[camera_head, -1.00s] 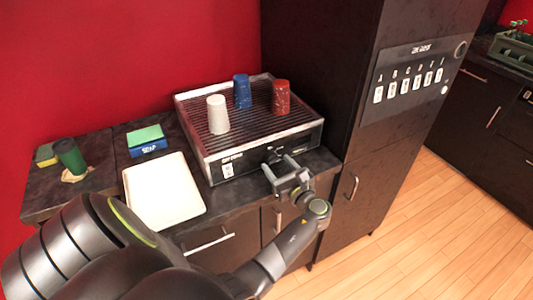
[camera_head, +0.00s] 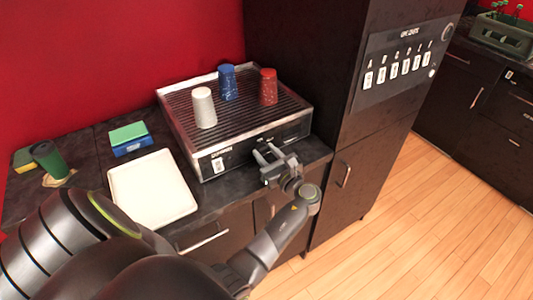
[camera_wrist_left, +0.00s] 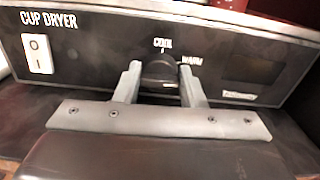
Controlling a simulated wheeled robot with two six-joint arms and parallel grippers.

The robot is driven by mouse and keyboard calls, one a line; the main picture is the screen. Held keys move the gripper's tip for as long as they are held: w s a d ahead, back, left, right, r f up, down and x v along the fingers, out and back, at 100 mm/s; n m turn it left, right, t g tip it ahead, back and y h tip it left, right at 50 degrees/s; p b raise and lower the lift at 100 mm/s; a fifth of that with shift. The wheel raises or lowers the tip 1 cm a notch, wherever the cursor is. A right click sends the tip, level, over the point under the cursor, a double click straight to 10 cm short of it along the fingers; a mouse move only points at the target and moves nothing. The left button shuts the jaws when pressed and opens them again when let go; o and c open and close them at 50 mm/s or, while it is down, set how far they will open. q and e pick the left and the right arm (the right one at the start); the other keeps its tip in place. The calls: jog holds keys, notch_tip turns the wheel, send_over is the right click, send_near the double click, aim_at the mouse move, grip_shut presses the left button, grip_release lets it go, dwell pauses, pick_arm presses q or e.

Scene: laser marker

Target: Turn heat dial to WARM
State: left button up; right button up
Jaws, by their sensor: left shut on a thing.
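The cup dryer (camera_head: 290,131) is a dark box with a ribbed top and a front panel. In the left wrist view its black heat dial (camera_wrist_left: 160,72) sits below the word COOL (camera_wrist_left: 163,43), with WARM (camera_wrist_left: 192,60) to the right. My left gripper (camera_head: 266,153) is at the front panel, and in the wrist view its fingers (camera_wrist_left: 160,86) stand either side of the dial, shut on it. A tick shows under COOL; I cannot clearly tell where the dial points. My right gripper is not in view.
White (camera_head: 204,108), blue (camera_head: 228,82) and red (camera_head: 268,87) cups stand upside down on the dryer. A white tray (camera_head: 152,190) lies to its left. A white switch (camera_wrist_left: 38,53) is on the panel's left. A tall dark cabinet (camera_head: 335,85) stands close on the right.

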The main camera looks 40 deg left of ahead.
pick_arm(q)
jog(key=n+b, duration=0.2)
jog(key=n, duration=0.1)
jog(key=shift+s+f+n, duration=0.1)
jog(key=shift+f+n, duration=0.05)
jog(key=shift+n, duration=0.25)
jog(key=shift+n+b, duration=0.55)
jog(key=shift+n, duration=0.25)
jog(key=o, duration=1)
